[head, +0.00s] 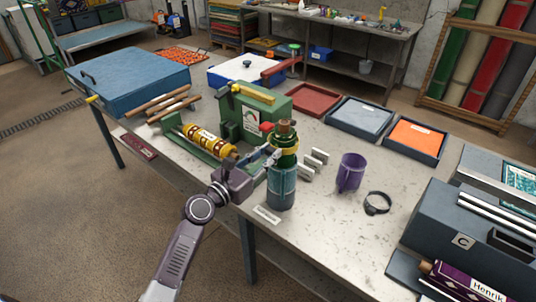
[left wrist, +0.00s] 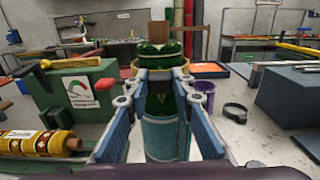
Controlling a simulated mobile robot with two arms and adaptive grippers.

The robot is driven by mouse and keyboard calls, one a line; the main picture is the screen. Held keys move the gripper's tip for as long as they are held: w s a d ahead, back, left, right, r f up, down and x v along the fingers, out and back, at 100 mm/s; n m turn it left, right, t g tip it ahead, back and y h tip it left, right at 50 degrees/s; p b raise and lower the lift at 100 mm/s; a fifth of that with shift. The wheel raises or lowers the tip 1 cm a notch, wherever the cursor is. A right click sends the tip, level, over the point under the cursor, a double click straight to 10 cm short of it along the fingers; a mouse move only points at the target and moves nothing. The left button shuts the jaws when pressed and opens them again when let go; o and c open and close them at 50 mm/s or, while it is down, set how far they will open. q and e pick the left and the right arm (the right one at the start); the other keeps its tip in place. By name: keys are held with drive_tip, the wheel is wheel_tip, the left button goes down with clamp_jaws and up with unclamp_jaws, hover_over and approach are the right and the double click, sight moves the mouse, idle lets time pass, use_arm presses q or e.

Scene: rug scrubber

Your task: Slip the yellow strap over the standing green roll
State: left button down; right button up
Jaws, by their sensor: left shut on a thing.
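The green roll (head: 283,165) stands upright on the table, with a brown core on top and a teal sleeve around its lower part. It also shows in the left wrist view (left wrist: 158,97), straight ahead. The yellow strap (head: 288,151) appears to be around the roll just below its top; it also shows in the left wrist view (left wrist: 136,66). Whether the strap touches the roll all round is hidden. My right gripper is not in view.
A green machine (head: 258,110) and a patterned yellow roll (head: 208,140) are to the left. A purple mug (head: 351,171) and a black ring clamp (head: 377,203) stand to the right. A dark case (head: 470,225) fills the right end. The front table edge is close.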

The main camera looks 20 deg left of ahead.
use_arm(q)
drive_tip(key=shift+f+b, duration=1.65)
drive_tip(key=shift+f, duration=0.9)
drive_tip(key=c, duration=1.6)
unclamp_jaws()
